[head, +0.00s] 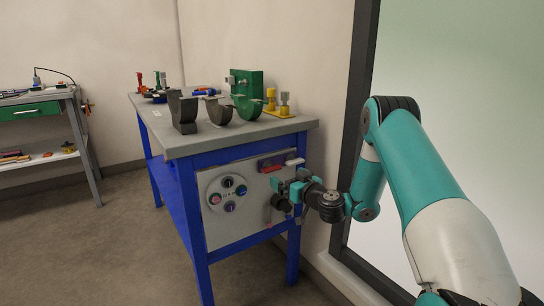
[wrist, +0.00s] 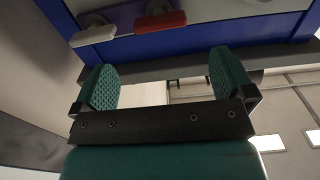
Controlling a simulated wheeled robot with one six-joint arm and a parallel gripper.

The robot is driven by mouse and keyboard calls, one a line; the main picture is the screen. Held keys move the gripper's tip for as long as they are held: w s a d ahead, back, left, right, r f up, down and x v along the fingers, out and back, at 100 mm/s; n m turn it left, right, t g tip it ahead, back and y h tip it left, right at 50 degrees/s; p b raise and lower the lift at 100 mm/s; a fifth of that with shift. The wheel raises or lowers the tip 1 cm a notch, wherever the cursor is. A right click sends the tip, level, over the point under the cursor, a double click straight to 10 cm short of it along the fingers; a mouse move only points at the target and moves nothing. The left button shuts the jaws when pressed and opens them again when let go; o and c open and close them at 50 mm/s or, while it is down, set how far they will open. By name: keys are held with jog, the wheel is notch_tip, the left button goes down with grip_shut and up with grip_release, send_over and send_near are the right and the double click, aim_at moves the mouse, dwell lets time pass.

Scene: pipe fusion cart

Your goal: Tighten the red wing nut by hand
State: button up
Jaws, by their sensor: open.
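My gripper (head: 283,190) is in front of the cart's grey front panel (head: 245,228), near its right side. In the wrist view my gripper (wrist: 168,82) has its two green ribbed fingers wide apart, with nothing between them. A red bar-shaped piece (head: 264,163) is on the upper right of the panel; this red piece also shows above the fingers in the wrist view (wrist: 160,21).
The blue cart (head: 190,225) carries a grey top with dark curved holders (head: 218,112), a green block (head: 247,80) and yellow-based fittings (head: 278,110). A round dial plate (head: 227,192) with several knobs is left of my gripper. A side bench (head: 60,95) stands far left; floor between is clear.

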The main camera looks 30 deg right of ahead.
aim_at(274, 169)
jog(key=w+p, duration=0.2)
jog(key=w, duration=0.7)
jog(key=shift+w+a, duration=0.15)
jog(key=shift+w, duration=0.15)
jog(key=c, duration=0.9)
